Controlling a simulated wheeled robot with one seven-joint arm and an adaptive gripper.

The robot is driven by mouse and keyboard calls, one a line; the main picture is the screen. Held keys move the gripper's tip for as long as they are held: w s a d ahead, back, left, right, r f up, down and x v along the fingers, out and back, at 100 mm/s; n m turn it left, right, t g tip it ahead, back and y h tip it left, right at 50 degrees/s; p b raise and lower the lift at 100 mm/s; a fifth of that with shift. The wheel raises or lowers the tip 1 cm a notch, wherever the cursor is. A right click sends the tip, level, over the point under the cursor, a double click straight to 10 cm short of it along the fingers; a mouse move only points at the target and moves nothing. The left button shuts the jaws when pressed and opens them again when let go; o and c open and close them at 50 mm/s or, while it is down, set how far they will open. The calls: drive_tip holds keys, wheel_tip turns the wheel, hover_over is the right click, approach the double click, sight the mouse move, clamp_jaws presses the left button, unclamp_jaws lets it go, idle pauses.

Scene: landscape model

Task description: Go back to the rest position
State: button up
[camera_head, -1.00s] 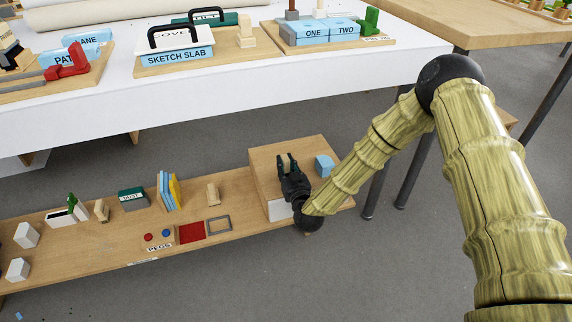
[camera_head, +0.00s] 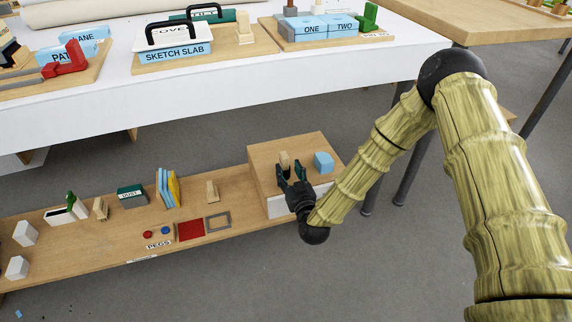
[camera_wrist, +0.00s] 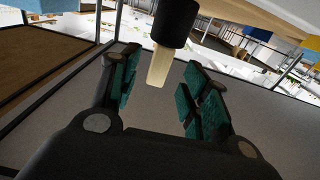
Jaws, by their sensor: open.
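My gripper (camera_head: 292,174) is open at the front part of the raised wooden box (camera_head: 310,146) on the low bench. A small tan piece (camera_head: 285,159) stands on the box just beyond the fingertips. In the wrist view my open gripper (camera_wrist: 163,80) shows green finger pads on both sides. A tan rod with a black, thicker end (camera_wrist: 174,24) shows between and beyond them, with a visible gap to each finger. I cannot tell whether it is clear of the space between the fingers.
A blue block (camera_head: 323,162) sits on the box, right of the gripper. The low bench (camera_head: 110,240) holds several small items to the left, including a peg board (camera_head: 159,237).

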drive_tip(key=v, duration=0.7)
drive_tip(key=s+d+f+g+h+p, duration=0.1)
drive_tip(key=s+d+f+g+p, duration=0.15)
drive_tip(key=s+f+g, duration=0.4)
drive_tip(key=s+d+f+g+h+p, duration=0.1)
drive_tip(key=s+d+f+g, duration=0.25)
drive_tip(key=s+f, duration=0.55)
drive_tip(key=s+d+m+g+h+p, duration=0.15)
drive_tip(key=s+d, duration=0.25)
drive_tip(key=s, duration=0.4)
drive_tip(key=s+d+m+g+h, duration=0.1)
drive_tip(key=s+d+g, duration=0.2)
drive_tip(key=s+d, duration=0.35)
drive_tip(key=s+d+m+g+h, duration=0.1)
drive_tip(key=s+d+g, duration=0.15)
drive_tip(key=s, duration=0.75)
wheel_tip(320, 180, up, 37)
drive_tip(key=p, duration=3.8)
drive_tip(key=shift+r, duration=0.15)
drive_tip(key=shift+d, duration=0.1)
